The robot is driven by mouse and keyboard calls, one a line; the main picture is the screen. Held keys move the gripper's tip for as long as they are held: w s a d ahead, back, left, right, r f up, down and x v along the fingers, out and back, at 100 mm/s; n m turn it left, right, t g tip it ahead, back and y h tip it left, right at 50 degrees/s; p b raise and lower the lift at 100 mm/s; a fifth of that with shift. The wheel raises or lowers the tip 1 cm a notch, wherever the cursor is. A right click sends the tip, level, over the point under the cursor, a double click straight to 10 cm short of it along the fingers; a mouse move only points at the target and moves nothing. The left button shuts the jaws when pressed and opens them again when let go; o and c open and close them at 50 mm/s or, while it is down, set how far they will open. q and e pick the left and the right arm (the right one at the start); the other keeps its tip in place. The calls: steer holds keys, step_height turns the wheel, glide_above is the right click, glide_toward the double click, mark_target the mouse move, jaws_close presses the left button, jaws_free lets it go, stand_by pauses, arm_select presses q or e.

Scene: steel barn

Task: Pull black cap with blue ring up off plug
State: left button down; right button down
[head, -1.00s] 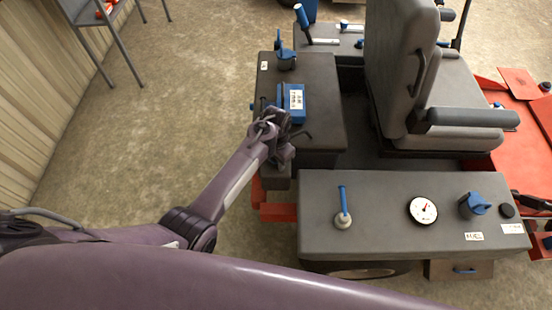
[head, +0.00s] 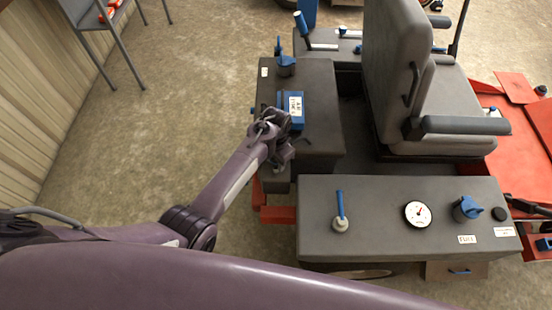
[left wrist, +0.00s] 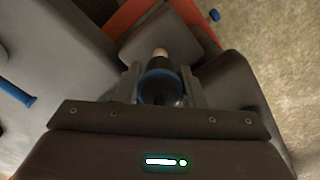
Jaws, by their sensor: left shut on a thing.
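The black cap with a blue ring (left wrist: 161,88) sits between the fingers of my left gripper (left wrist: 161,80) in the left wrist view. The fingers are shut on its sides. A pale tip, perhaps the plug (left wrist: 160,53), shows just beyond the cap; I cannot tell whether the two still touch. In the head view my left gripper (head: 279,152) is at the near left corner of the machine's rear dark box, and it hides the cap there. My right gripper is not in view.
A blue box with a white label (head: 291,109) sits on the dark box (head: 320,115) close by my gripper. A grey console (head: 390,235) with a blue lever (head: 340,207) and gauge (head: 417,214) lies to the right. A seat (head: 390,90) stands behind it. Open floor lies left.

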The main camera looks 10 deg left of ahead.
arm_select(q)
steer(key=c, duration=1.3)
jaws_free()
steer(key=shift+w+r, duration=0.2)
steer(key=shift+o, duration=1)
steer(key=shift+s, duration=0.15)
step_height(320, 180, up, 8)
steer(key=shift+f, duration=0.1)
